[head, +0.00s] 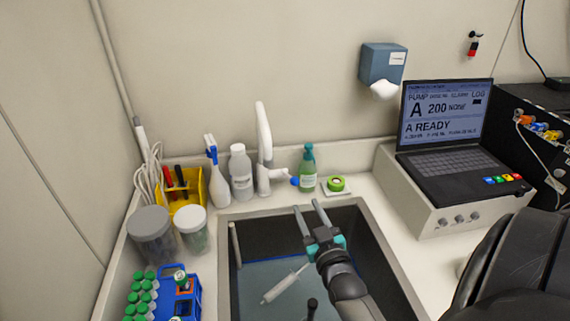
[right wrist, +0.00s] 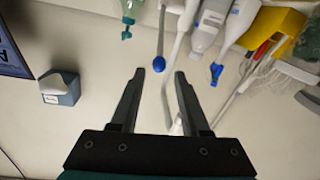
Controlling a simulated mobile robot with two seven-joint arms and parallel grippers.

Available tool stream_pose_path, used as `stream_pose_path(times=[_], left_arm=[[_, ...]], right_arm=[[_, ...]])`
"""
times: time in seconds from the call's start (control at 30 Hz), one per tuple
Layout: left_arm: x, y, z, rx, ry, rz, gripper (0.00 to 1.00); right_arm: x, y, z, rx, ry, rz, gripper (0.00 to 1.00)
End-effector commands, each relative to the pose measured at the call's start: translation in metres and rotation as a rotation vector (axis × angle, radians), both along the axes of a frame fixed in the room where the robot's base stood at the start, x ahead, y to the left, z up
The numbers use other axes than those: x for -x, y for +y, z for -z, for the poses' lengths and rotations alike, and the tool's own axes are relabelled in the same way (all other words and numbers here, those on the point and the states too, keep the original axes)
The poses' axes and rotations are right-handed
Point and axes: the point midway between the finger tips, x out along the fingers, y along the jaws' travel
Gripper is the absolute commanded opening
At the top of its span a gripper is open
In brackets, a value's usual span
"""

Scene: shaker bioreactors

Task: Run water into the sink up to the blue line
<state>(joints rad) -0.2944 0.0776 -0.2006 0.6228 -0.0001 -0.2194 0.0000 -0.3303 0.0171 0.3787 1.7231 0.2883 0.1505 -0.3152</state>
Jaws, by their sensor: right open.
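The dark sink (head: 378,262) is set in the white counter, with a pale blue-grey area low inside it. A thin blue line (head: 272,258) appears along the top of that area; I cannot tell whether there is water. The white tap (head: 264,140) stands behind the sink, with a blue-tipped lever (head: 295,181) on its right. My right gripper (head: 307,205) is open and empty over the sink's back part, its fingers pointing toward the back wall. In the right wrist view the blue tip (right wrist: 158,64) appears beyond and between the fingertips (right wrist: 158,73), apart from them. My left gripper is out of view.
White bottles (head: 240,172) stand left. A laptop (head: 446,130) sits on a box at right.

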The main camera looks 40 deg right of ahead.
Motion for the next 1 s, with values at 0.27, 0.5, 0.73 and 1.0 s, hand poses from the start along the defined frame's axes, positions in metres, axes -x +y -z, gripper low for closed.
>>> stream_pose_path(times=[0.27, 0.5, 0.73, 1.0], left_arm=[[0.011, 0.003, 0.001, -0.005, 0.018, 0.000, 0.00], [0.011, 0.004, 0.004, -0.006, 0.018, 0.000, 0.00], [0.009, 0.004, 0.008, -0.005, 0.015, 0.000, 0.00], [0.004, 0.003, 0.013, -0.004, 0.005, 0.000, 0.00]], right_arm=[[-0.031, -0.013, -0.001, 0.002, -0.004, -0.001, 0.46], [-0.069, -0.029, -0.001, 0.001, -0.002, 0.000, 0.46], [-0.103, -0.043, 0.000, 0.003, -0.001, -0.001, 0.46], [-0.131, -0.055, 0.001, 0.000, -0.001, -0.001, 0.46]])
